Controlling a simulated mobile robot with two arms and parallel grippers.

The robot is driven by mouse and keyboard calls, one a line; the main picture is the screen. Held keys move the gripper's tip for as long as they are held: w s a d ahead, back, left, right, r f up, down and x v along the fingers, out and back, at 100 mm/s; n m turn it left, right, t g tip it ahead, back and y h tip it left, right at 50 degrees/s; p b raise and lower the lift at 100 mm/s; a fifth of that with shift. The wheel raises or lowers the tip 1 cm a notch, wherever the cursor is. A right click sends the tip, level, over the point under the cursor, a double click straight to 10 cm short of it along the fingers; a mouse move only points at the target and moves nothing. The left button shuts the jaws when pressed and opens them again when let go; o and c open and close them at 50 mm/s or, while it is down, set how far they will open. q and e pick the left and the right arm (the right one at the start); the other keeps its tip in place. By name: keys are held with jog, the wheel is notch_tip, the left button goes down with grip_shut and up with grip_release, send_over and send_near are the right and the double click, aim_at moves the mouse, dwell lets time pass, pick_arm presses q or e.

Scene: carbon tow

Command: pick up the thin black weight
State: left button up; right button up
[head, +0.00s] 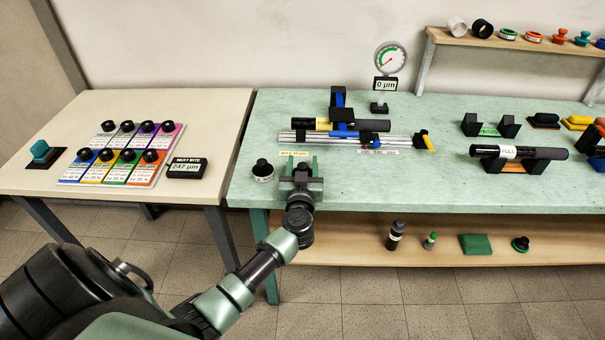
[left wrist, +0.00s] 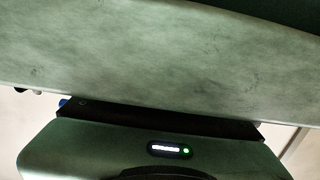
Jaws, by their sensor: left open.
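My left gripper (head: 301,163) is open at the front edge of the green table (head: 390,190), just in front of a metal rail (head: 345,138). I cannot tell for sure whether this is the thin black weight. The left wrist view shows the green gripper body (left wrist: 105,145) with a lit indicator and a mottled green surface (left wrist: 150,50), but no weight. My right gripper is not in view.
A dial gauge (head: 390,58) stands behind the rail. A black roller (head: 518,153) lies on supports at right. A lower shelf (head: 350,250) holds bottles and a green block. A pale table (head: 90,200) at left carries several knobbed coloured cards.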

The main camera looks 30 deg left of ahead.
pick_arm(q)
jog(key=shift+w+a+f, duration=0.1)
jog(key=shift+w+a, duration=0.25)
jog(key=shift+w, duration=0.2)
grip_shut()
